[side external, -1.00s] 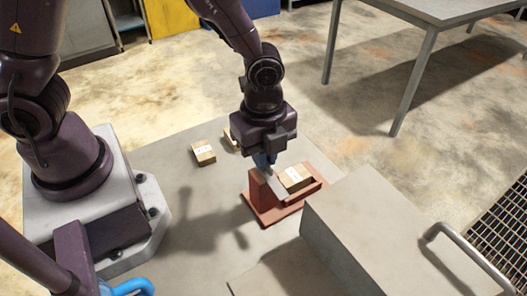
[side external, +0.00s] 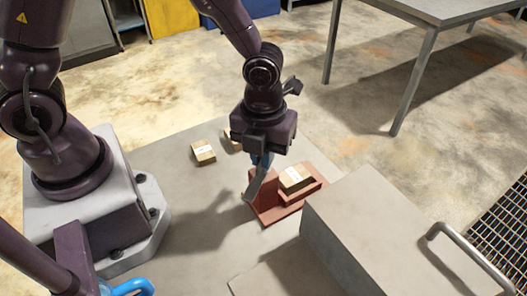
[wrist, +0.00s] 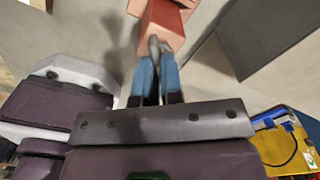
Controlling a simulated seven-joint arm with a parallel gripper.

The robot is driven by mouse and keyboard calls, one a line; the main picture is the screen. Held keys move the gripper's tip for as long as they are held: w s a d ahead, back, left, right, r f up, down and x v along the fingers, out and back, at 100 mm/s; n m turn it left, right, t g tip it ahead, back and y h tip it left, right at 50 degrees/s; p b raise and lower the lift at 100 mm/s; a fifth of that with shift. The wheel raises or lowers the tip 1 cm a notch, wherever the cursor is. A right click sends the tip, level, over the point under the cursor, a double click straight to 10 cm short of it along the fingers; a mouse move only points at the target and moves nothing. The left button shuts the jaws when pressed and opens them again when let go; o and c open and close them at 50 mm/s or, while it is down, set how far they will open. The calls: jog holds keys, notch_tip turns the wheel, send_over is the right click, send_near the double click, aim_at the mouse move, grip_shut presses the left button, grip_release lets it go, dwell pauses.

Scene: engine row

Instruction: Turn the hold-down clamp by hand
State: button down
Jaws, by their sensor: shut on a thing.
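The hold-down clamp is a grey bar (side external: 256,186) at the left end of a red fixture (side external: 270,211). The bar slants down and to the left in the side view. My gripper (side external: 262,162) has blue fingers and is shut on the clamp from above. In the wrist view, the fingers (wrist: 157,72) close around the grey clamp (wrist: 154,47), with the red fixture (wrist: 165,22) just beyond. A tan box (side external: 296,177) with a white label sits on the fixture, right of the clamp. The clamp's pivot is hidden.
Two more tan boxes lie behind and left of the fixture: one in the open (side external: 203,152), another (side external: 233,141) partly hidden by my gripper. A large grey block (side external: 375,220) stands close at the right. The grey floor plate left of the fixture is clear.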

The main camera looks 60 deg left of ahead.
jog(key=m, duration=0.6)
jog(key=shift+r+m, duration=0.1)
jog(key=shift+m, duration=0.2)
jog(key=m, duration=1.1)
jog(key=shift+w+m, duration=0.1)
jog(key=shift+m, duration=2.5)
jog(key=c, duration=1.3)
grip_release()
jog(key=shift+o, duration=0.2)
notch_tip(320, 180, up, 13)
